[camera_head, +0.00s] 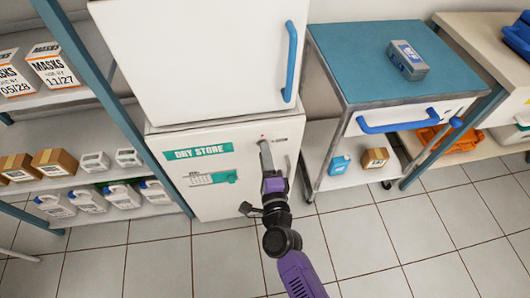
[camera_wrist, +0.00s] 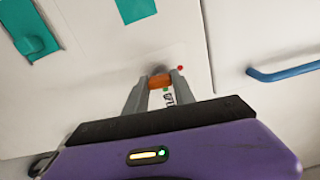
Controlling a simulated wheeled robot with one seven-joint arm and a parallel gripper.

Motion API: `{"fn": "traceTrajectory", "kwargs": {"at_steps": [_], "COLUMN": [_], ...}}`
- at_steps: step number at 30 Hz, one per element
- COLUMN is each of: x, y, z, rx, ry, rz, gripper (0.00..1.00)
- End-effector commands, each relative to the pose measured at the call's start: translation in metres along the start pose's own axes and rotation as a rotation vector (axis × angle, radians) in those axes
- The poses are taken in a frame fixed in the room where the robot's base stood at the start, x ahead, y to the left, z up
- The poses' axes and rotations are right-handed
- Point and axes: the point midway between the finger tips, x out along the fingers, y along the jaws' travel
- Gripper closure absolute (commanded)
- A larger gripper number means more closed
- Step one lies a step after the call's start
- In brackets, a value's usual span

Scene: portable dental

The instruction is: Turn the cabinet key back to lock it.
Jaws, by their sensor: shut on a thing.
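The white cabinet (camera_head: 222,205) labelled DRY STORE stands in the middle of the head view, and its front fills much of the wrist view. My gripper (camera_head: 264,147) reaches up to the right side of its front, near the top. In the wrist view, my gripper (camera_wrist: 160,82) is shut on the orange-brown key (camera_wrist: 160,80), with a finger on each side. The key is at the cabinet front, and a small white tag with dark print hangs below it. A small red dot (camera_wrist: 180,68) shows just right of the key. The lock behind the key is mostly hidden.
A white upper unit with a blue handle (camera_head: 290,62) sits above the cabinet. Shelves with mask boxes (camera_head: 55,64) and bottles stand at left. A blue-topped cart (camera_head: 350,55) stands close at right. The tiled floor in front is clear.

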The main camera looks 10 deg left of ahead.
Motion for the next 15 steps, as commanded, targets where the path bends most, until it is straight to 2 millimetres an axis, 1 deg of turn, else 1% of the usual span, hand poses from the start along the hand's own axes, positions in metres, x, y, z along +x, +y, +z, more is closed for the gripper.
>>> {"fn": "traceTrajectory", "kwargs": {"at_steps": [6,15], "x": [-0.0002,-0.0002], "y": [0.0004,0.0008], "z": [0.0006,0.0007], "rx": [-0.075,-0.105], "ry": [-0.001,-0.001], "rz": [0.002,0.001], "gripper": [1.00,1.00]}}
